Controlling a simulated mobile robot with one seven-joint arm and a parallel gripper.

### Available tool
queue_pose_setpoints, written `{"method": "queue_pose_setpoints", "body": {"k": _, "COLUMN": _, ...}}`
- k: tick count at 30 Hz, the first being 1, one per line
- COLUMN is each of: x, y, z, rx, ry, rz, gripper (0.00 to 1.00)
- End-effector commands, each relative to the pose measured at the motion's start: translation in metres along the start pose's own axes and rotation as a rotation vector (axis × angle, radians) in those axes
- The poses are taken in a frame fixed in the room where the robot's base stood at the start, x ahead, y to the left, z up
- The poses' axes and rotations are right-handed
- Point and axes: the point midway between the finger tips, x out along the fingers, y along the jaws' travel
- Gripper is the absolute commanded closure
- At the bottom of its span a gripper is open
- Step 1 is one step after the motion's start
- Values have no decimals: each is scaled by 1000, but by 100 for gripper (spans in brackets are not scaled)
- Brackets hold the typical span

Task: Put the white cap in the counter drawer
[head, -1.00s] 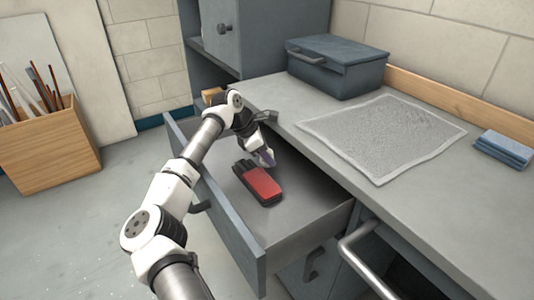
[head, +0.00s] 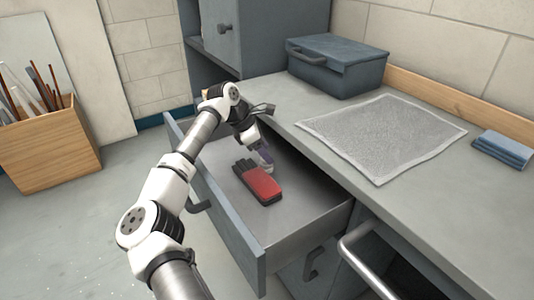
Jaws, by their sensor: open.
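The counter drawer (head: 292,226) is pulled out below the counter top. My gripper (head: 265,157) is open, pointing down inside the drawer towards its back, beyond a red and black glove. A small pale shape (head: 267,169) shows right under the fingertips, at the drawer floor. It looks like the white cap, but it is small and partly hidden by the fingers. I cannot tell whether the fingers still touch it.
The red and black glove (head: 263,186) lies on the drawer floor close to my gripper. On the counter are a grey toolbox (head: 338,68), a grey mat (head: 382,135) and folded blue cloths (head: 503,150). A wooden box (head: 48,150) stands at left.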

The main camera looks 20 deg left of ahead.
Motion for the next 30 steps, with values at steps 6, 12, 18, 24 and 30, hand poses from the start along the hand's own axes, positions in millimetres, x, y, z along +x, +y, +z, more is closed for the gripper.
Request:
{"method": "queue_pose_setpoints", "body": {"k": 6, "x": -52, "y": 1, "z": -1, "rx": -1, "ry": 0, "rz": 5, "gripper": 42}}
{"method": "queue_pose_setpoints", "body": {"k": 12, "x": -88, "y": 1, "z": 0, "rx": -2, "ry": -3, "rz": 5, "gripper": 42}}
{"method": "queue_pose_setpoints", "body": {"k": 18, "x": -103, "y": 1, "z": 0, "rx": -1, "ry": -3, "rz": 4, "gripper": 42}}
{"method": "queue_pose_setpoints", "body": {"k": 24, "x": -104, "y": 0, "z": 0, "rx": -1, "ry": -3, "rz": 3, "gripper": 42}}
{"method": "queue_pose_setpoints", "body": {"k": 30, "x": -104, "y": 0, "z": 0, "rx": -1, "ry": -4, "rz": 3, "gripper": 42}}
